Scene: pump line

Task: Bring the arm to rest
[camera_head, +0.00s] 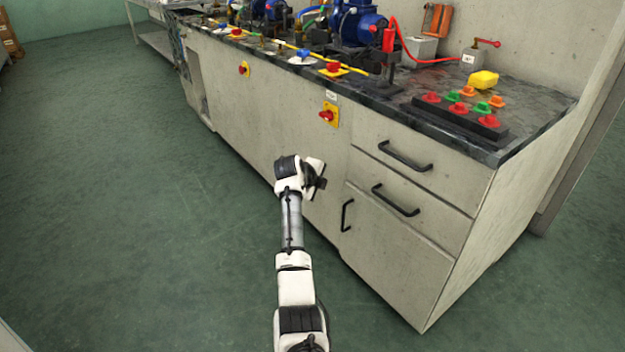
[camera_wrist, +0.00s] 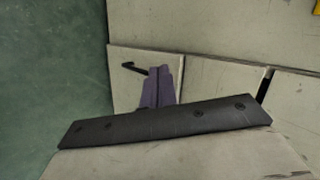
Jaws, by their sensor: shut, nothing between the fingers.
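My arm reaches forward from the bottom of the head view, white and grey with black joints. My gripper (camera_head: 321,183) is at its far end, in front of the cabinet's grey front and below the bench top. In the wrist view my gripper's dark fingers (camera_wrist: 161,84) are together with nothing between them. Cabinet panels and a black handle (camera_wrist: 134,67) show beyond them. I cannot tell the exact gap between the gripper and the cabinet front.
Green floor (camera_head: 130,220) is clear to the left.

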